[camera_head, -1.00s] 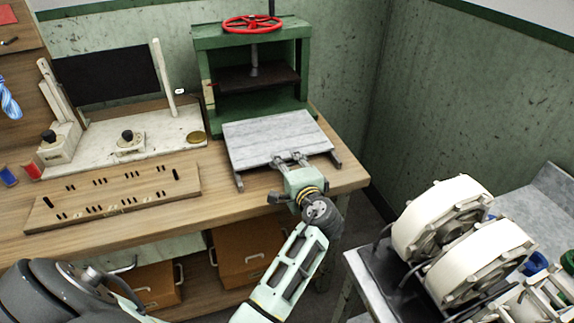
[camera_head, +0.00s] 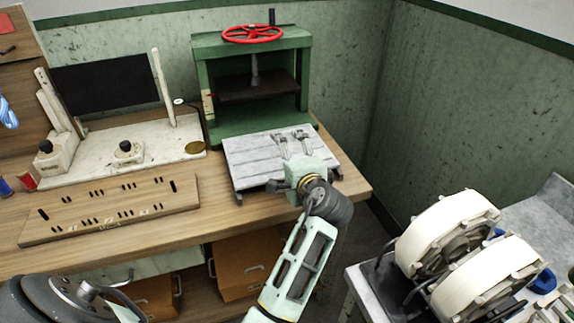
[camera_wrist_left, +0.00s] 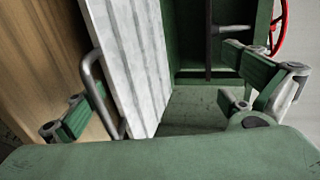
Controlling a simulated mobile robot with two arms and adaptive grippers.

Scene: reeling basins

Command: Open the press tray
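The press (camera_head: 203,75) is a green frame with a red handwheel (camera_head: 252,34) at the back of the wooden bench. Its pale grey press tray (camera_head: 250,155) stands out in front of it on dark feet. In the left wrist view, the tray (camera_wrist_left: 125,50) lies on the left, with a curved metal handle (camera_wrist_left: 95,85) at its edge. My right gripper is not in view.
A slotted wooden board (camera_head: 110,210) and a white stand with a black panel (camera_head: 105,83) occupy the bench's left. A table with large white wheels (camera_head: 447,225) stands at right. Orange drawers (camera_head: 245,265) are under the bench. The floor gap lies between bench and table.

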